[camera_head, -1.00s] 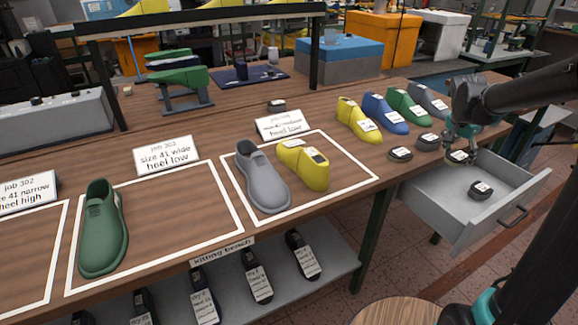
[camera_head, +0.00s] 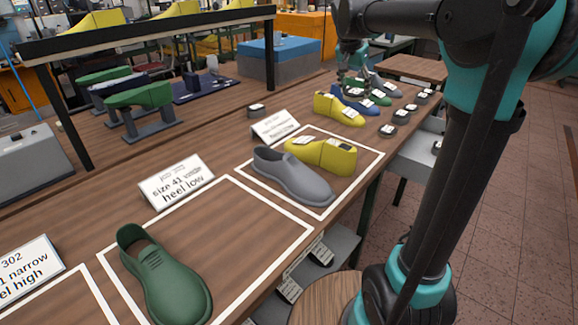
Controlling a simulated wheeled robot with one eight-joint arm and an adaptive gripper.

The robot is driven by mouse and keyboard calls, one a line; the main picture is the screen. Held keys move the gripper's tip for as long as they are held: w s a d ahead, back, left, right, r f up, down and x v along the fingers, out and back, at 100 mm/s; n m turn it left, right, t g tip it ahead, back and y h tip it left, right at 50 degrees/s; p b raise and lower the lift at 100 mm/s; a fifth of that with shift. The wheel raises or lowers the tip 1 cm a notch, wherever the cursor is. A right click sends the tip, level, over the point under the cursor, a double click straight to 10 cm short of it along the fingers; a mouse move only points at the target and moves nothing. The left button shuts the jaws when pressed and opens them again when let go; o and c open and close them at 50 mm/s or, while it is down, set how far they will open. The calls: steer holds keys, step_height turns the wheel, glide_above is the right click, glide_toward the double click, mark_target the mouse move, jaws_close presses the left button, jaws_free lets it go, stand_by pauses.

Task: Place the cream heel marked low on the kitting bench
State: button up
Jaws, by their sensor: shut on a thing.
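My gripper (camera_head: 351,66) is at the far end of the bench, above the row of lasts. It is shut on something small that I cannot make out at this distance. Several small dark heels with white labels (camera_head: 388,130) lie in a row on the bench's right side. No cream heel can be told apart, and the labels are too small to read. The kitting bench (camera_head: 85,218) has white-outlined areas. One, by a card reading "size 41 wide heel low" (camera_head: 177,182), holds a green shoe (camera_head: 164,278). The farther one holds a grey shoe (camera_head: 292,177) and a yellow last (camera_head: 322,155).
A yellow last (camera_head: 338,110) and blue, green and grey lasts stand in a row beneath my gripper. A partly hidden drawer is at the bench's right side. A dark-framed rack (camera_head: 150,32) stands over the back. The green shoe's area has free wood to its right.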

steer(key=shift+s+a+f, duration=0.2)
steer(key=shift+a+f, duration=0.05)
steer(key=shift+a, duration=0.3)
step_height(320, 180, down, 14)
steer(key=shift+f, duration=2.5)
steer(key=shift+f, duration=0.15)
steer(key=o, duration=1.1)
steer(key=shift+o, duration=0.2)
steer(key=v, duration=1.2)
steer(key=shift+r, duration=0.2)
